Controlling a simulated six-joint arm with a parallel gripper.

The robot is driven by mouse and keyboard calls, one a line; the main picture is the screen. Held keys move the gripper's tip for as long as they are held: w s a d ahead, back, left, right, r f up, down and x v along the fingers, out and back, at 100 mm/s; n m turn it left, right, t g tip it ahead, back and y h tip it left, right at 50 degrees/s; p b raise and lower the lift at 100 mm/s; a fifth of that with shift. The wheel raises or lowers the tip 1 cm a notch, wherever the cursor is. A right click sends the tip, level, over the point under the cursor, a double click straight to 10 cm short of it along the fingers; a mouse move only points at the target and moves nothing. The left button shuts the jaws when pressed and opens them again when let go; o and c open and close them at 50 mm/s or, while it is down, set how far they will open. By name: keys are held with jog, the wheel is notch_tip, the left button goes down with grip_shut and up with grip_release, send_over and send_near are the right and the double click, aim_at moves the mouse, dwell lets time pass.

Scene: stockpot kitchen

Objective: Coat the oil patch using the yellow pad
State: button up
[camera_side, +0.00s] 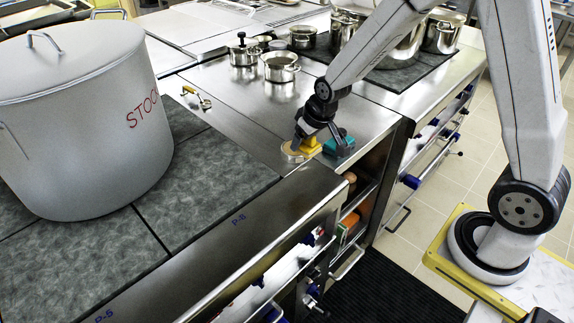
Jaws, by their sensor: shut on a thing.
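My gripper (303,140) is low over the steel counter (235,125), near its front edge. It is shut on the yellow pad (311,147), which is partly hidden by the fingers. A small, shallow, round pale-yellow thing (290,155) lies just left of the pad, also partly covered by a finger. I cannot tell whether it is a dish or the oil patch, or whether the pad touches it. I cannot make out any other oil patch on the steel.
A teal block (339,148) stands close to the right of the pad. A big stockpot (75,120) fills the left. Small pots (281,67) stand behind on the counter. A small yellow-handled fitting (190,91) is at the left. The steel between is clear.

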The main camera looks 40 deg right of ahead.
aim_at(309, 152)
jog(key=s, duration=0.1)
jog(key=s+a, duration=0.1)
jog(key=s, duration=0.1)
jog(key=s+a, duration=0.1)
jog(key=shift+s+r, duration=0.15)
jog(key=shift+s, duration=0.05)
jog(key=shift+w+a, duration=0.1)
jog(key=shift+w, duration=0.1)
jog(key=w+a+f+n+g+y, duration=0.1)
jog(key=w+a+f+n+y, duration=0.1)
jog(key=w+a+n, duration=0.4)
jog(key=w+n+y, duration=0.1)
jog(key=w+n, duration=0.2)
jog(key=w, duration=0.1)
jog(key=shift+f, duration=0.2)
dwell(0.4)
jog(key=shift+a+f, duration=0.1)
jog(key=shift+f, duration=0.05)
